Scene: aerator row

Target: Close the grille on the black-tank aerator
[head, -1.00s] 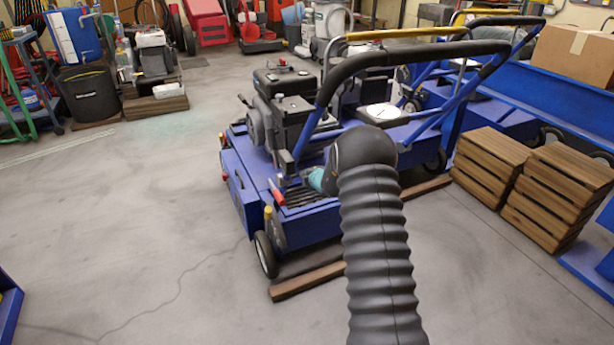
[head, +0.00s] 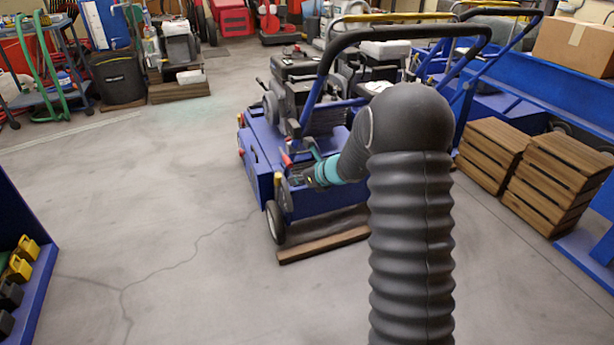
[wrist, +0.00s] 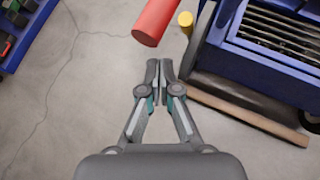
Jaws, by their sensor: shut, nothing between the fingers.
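The nearest blue aerator (head: 262,150) stands in the middle of the head view, with a dark engine on top; my arm hides part of it. I cannot tell its tank's colour for sure. In the wrist view a slatted grille (wrist: 285,38) in a blue frame is at the upper right; whether it is open is unclear. A red cylindrical grip (wrist: 157,18) and a small yellow knob (wrist: 186,21) are beside it. My gripper (wrist: 159,66) is shut and empty, with its tips just below the red grip in the picture and apart from it. The red grip also shows in the head view (head: 287,160).
A wooden beam (head: 325,244) lies on the floor by the aerator. Wooden crates (head: 556,180) stand to the right. A blue shelf (head: 38,255) with yellow and black items is at the left edge. The floor left of the aerator is clear.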

